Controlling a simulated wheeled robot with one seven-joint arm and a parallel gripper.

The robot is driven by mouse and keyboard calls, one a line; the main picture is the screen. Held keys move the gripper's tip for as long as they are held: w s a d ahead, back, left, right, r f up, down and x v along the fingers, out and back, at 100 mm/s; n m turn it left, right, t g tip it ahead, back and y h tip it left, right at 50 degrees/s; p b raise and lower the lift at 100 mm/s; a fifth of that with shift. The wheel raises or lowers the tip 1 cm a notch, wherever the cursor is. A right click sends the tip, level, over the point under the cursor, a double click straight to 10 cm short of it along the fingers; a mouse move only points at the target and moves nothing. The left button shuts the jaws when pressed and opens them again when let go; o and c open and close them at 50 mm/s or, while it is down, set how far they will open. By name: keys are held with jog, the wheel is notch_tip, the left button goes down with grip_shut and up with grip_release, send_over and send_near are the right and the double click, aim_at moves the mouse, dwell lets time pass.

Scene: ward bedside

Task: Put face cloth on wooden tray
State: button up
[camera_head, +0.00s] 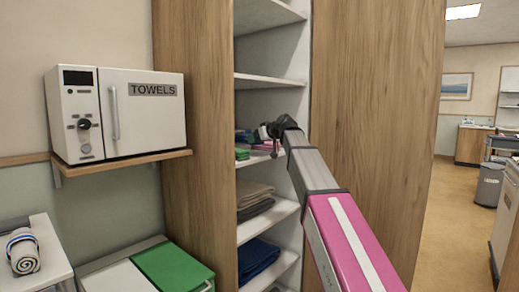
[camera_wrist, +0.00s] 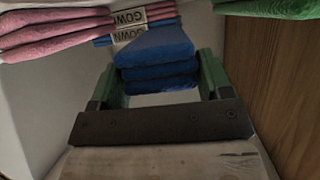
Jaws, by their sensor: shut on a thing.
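My gripper (camera_head: 272,132) reaches into the open wooden cabinet at shelf height. In the wrist view my gripper (camera_wrist: 158,85) has green fingers on either side of a folded blue cloth (camera_wrist: 158,62) and is shut on it. I cannot tell whether this blue cloth is the face cloth. Pink folded cloths (camera_wrist: 50,32) lie beside it, and labels reading GOWN show upside down near it. A green cloth (camera_wrist: 265,7) is at the upper right. I cannot make out a wooden tray in either view.
Shelves below hold brown folded cloths (camera_head: 253,195) and dark blue ones (camera_head: 257,259). The cabinet's wooden side (camera_wrist: 285,75) is close at the right in the wrist view. A towel warmer (camera_head: 140,112) and a rolled striped towel (camera_head: 23,254) are at left. Open floor lies right.

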aim_at(260, 155)
jog(key=shift+w+d+f, duration=0.4)
jog(key=shift+w, duration=0.15)
jog(key=shift+f, duration=1.8)
jog(key=shift+f, duration=0.2)
jog(key=o, duration=0.9)
